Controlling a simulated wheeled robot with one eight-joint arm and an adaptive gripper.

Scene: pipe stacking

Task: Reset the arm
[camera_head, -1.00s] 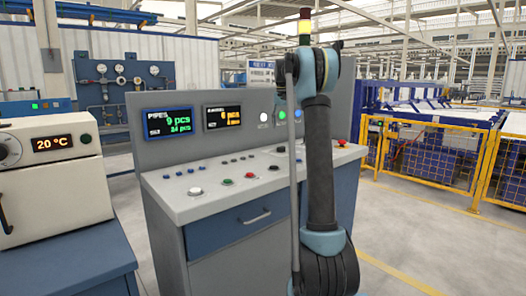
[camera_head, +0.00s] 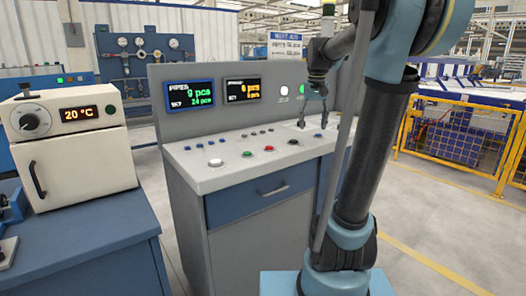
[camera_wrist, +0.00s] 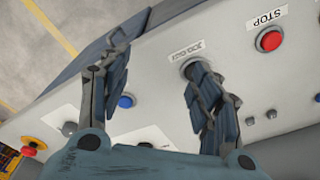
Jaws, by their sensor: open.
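My gripper (camera_head: 313,121) hangs with its fingers down at the right part of the grey console's sloped panel (camera_head: 205,165). In the wrist view my gripper (camera_wrist: 157,60) shows two spread dark fingers with nothing between them. The panel lies beyond them. A red button labelled STOP (camera_wrist: 270,40) is to the right of the fingers. A blue button (camera_wrist: 126,101) is by the left finger. Another button under a label is partly hidden behind the right finger. I cannot tell whether that fingertip touches it.
A cream oven (camera_head: 80,150) reading 20 °C stands on a blue bench (camera_head: 90,240) at the left. Two displays (camera_head: 190,94) are on the console's upright back. A yellow fence (camera_head: 450,140) is at the right. A red and yellow emergency button (camera_wrist: 33,147) is at the wrist view's lower left.

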